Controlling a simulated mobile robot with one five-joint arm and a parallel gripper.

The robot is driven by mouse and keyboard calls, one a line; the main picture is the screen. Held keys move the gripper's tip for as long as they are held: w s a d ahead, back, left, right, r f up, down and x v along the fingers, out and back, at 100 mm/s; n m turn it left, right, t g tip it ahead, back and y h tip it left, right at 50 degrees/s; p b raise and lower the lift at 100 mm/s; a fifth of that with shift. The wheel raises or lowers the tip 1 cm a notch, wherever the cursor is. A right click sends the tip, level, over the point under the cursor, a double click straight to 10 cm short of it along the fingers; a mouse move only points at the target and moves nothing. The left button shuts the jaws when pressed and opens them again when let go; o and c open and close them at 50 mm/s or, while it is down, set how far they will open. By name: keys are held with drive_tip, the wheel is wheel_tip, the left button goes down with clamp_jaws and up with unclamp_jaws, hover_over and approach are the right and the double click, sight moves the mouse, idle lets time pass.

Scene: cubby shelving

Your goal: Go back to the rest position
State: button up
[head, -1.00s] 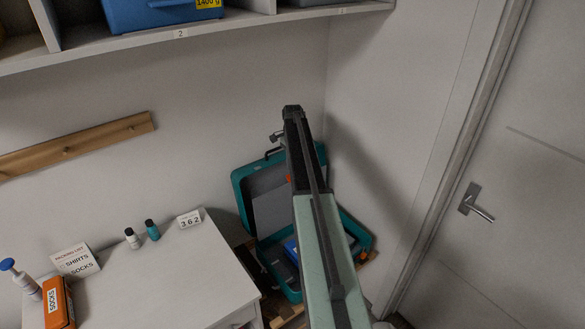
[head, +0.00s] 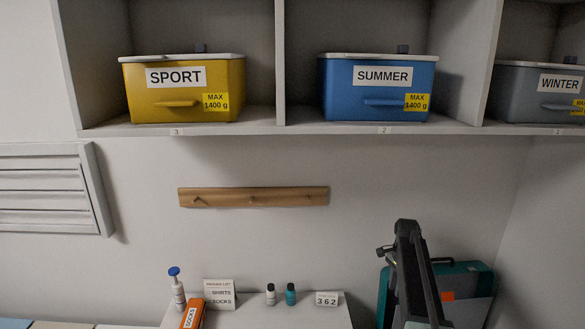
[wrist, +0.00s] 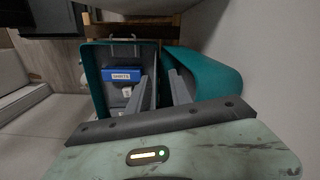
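My gripper shows in the wrist view (wrist: 160,86), its two grey fingers apart with nothing visible between them. It hangs over an open teal suitcase (wrist: 235,78). A blue item labelled SHIRTS (wrist: 121,73) lies in the suitcase, with a dark grey item beside it. In the head view my arm reaches forward at the lower right, in front of the suitcase (head: 468,285). The fingers are hidden there behind the arm.
A shelf above holds yellow SPORT (head: 190,98), blue SUMMER (head: 375,98) and grey WINTER (head: 535,98) boxes. Below hangs a wooden peg rail (head: 253,197). A white desk (head: 265,318) carries an orange SOCKS item (head: 192,315), a pump bottle (head: 177,288), small bottles and cards.

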drive_tip(key=s+a+f+n+b, duration=0.1)
drive_tip(key=s+a+n, duration=0.1)
drive_tip(key=s+a, duration=0.35)
drive_tip(key=s+a+f+n, duration=0.1)
drive_tip(key=s+a+n, duration=0.15)
drive_tip(key=a, duration=0.55)
drive_tip(key=s+a+n, duration=0.4)
drive_tip(key=s+n, duration=0.1)
drive_tip(key=s, duration=0.3)
drive_tip(key=s+a+n, duration=0.4)
drive_tip(key=s+n, duration=0.1)
drive_tip(key=s, duration=0.3)
drive_tip(key=shift+a+b, duration=0.15)
drive_tip(key=shift+b, duration=0.25)
